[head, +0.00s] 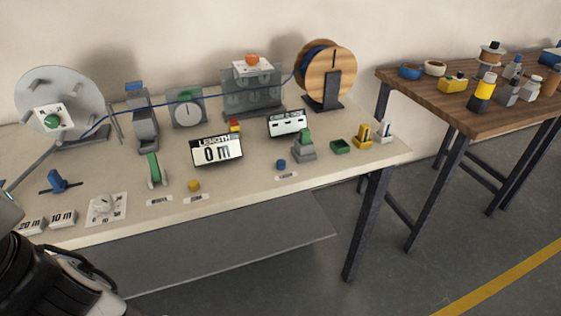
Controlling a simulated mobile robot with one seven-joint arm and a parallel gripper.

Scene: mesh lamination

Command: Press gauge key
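A blue round key (281,164) stands on the pale bench with a small label (287,176) in front of it. A yellow round key (193,186) stands further left, with its own label (196,198). The label print is too small to read, so I cannot tell which is the gauge key. A white display (286,123) stands behind the blue key, its text unclear. A "LENGTH" display (217,150) reads "0 m". Neither key has anything touching it from above. My arm shows at the lower left; its gripper is not in view.
A blue cable (205,97) runs from the wooden reel (326,72) to the grey disc (62,98). A brown side table (470,115) stands right, beyond a gap.

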